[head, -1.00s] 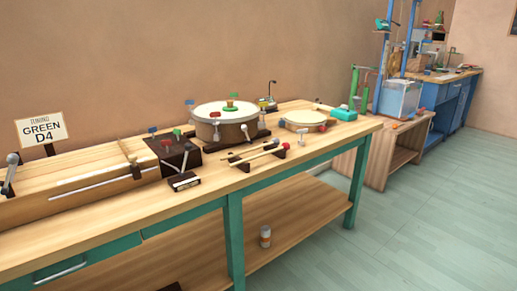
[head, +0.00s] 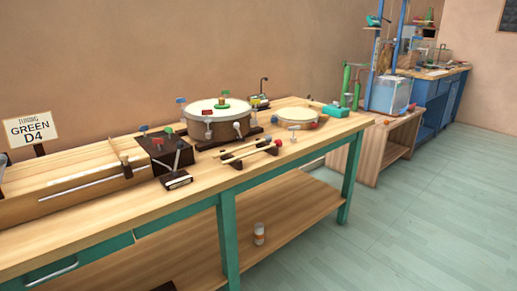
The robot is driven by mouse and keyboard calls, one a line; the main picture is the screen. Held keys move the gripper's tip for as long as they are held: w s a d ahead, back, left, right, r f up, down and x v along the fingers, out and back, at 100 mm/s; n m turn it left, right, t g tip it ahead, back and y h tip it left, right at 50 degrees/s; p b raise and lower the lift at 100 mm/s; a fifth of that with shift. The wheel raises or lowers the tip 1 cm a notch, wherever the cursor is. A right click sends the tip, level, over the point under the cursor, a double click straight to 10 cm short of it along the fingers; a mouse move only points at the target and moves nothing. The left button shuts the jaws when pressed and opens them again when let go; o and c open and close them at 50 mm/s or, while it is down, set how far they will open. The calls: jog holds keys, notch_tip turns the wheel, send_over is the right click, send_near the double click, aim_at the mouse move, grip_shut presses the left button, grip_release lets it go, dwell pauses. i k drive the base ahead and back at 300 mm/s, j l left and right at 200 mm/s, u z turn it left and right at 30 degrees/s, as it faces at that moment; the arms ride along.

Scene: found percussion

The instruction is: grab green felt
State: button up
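A large white-topped drum (head: 205,132) stands on the workbench. A round green piece (head: 221,106) lies flat on its head, with a green-topped key standing above it; whether this piece is felt I cannot tell. A dark wooden block (head: 168,152) left of the drum holds several keys, one with a green top (head: 168,131). Two mallets (head: 243,153) rest on a dark rack in front of the drum; a red and a blue tip show near their right ends. A sign (head: 30,130) reads "TUNING GREEN D4". My gripper is not in view.
The workbench (head: 110,225) has a lower shelf with a small bottle (head: 259,233). A small round drum (head: 299,119) and a teal object (head: 336,111) sit toward its right end. Open floor (head: 420,230) lies to the right and front.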

aim_at(221, 105)
jog(key=i+l+u, duration=0.15)
jog(key=u, duration=0.2)
jog(key=i+l+u, duration=0.15)
jog(key=u, duration=0.2)
jog(key=i+l+u, duration=0.1)
jog(key=l+u, duration=0.2)
jog(key=i+l, duration=0.15)
jog(key=l, duration=0.25)
jog(key=i+l+u, duration=0.1)
jog(key=l, duration=0.3)
jog(key=i+l+u, duration=0.1)
jog(key=l, duration=0.3)
jog(key=i+l, duration=0.25)
jog(key=l, duration=0.15)
jog(key=i+j, duration=0.1)
jog(key=i, duration=0.4)
